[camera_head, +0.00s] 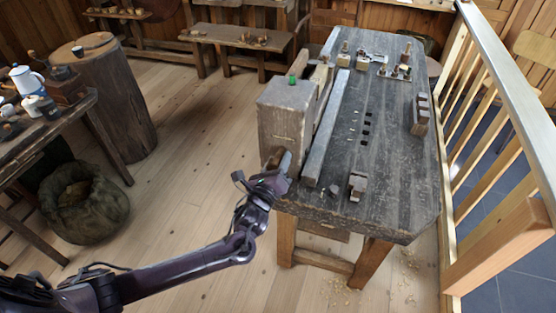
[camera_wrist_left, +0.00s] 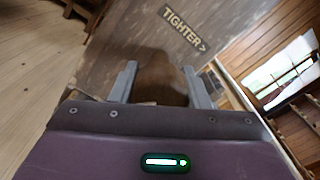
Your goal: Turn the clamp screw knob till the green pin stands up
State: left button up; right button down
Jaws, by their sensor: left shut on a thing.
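The green pin (camera_head: 292,80) stands on top of the wooden clamp block (camera_head: 285,115) at the left side of the workbench. The brown clamp screw knob (camera_wrist_left: 160,80) sits on the block's near face. In the head view my left gripper (camera_head: 280,167) is at the lower front of the block and hides most of the knob. In the left wrist view the two fingers of my left gripper (camera_wrist_left: 158,88) are on either side of the knob, shut on it. The label "TIGHTER >" (camera_wrist_left: 185,28) shows on the block face. My right gripper is not in view.
The grey workbench (camera_head: 400,150) has several small tools and blocks on it. A pale wooden railing (camera_head: 510,110) runs along its right. A side table with mugs (camera_head: 70,110), a stump (camera_head: 115,100) and a sack (camera_head: 85,205) stand at left. Floor between is clear.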

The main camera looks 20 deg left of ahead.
pick_arm(q)
jog(key=shift+s+d+f, duration=0.1)
jog(key=shift+s+f, duration=0.15)
jog(key=shift+f, duration=0.2)
jog(key=o, duration=1)
jog(key=shift+s+r, duration=0.1)
jog(key=shift+r, duration=0.25)
jog(key=shift+s+a+b, duration=0.15)
jog(key=shift+s+b, duration=0.15)
jog(key=shift+s, duration=1.65)
jog(key=shift+s+a+b, duration=0.1)
jog(key=shift+s+b, duration=0.2)
jog(key=shift+s, duration=1.65)
